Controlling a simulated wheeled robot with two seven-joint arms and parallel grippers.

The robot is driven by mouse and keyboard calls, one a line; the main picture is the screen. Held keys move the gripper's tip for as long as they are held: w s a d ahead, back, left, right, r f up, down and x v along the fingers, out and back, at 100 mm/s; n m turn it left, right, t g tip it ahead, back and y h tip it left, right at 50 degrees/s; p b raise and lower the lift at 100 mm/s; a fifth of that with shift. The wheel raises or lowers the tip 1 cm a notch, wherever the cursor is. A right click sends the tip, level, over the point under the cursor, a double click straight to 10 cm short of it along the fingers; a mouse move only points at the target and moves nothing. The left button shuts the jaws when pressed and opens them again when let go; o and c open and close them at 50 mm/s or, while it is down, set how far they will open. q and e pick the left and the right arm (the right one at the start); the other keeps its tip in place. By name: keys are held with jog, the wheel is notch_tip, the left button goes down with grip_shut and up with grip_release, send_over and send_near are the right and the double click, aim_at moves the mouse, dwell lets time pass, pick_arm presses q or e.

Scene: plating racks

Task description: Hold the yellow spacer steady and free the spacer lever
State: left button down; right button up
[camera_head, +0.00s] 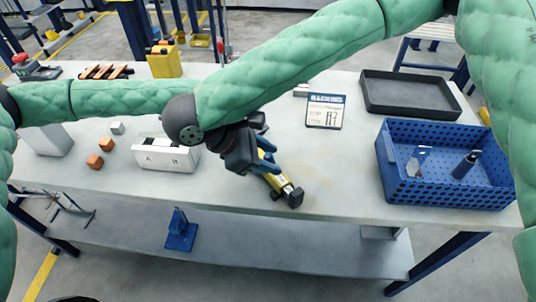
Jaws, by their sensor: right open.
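The yellow spacer (273,182) lies on the grey table near its front edge, slanting toward the front right, with a dark block at its near end (294,197). Its far end is hidden under my right gripper, and I cannot make out the lever. My right gripper (265,158) is open, its blue fingers at the spacer's far end; I cannot tell whether they touch it. My left arm (120,98) reaches in from the left and passes behind my right wrist. My left gripper is mostly hidden there, so its fingers cannot be made out.
A white block marked with letters (166,156) and orange cubes (95,162) stand to the left. A RACKING card (325,111) lies behind the spacer. A blue perforated crate (440,194) and a black tray (408,92) are at the right. The table between spacer and crate is clear.

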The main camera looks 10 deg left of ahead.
grip_shut()
jog(key=shift+w+d+r+n+g+y, duration=0.15)
jog(key=shift+w+d+g+y, duration=0.2)
jog(key=shift+y, duration=0.2)
jog(key=shift+w+d+f+n+g+y, duration=0.1)
jog(key=shift+w+d+n+g+y, duration=0.1)
jog(key=shift+g+y, duration=0.3)
grip_release()
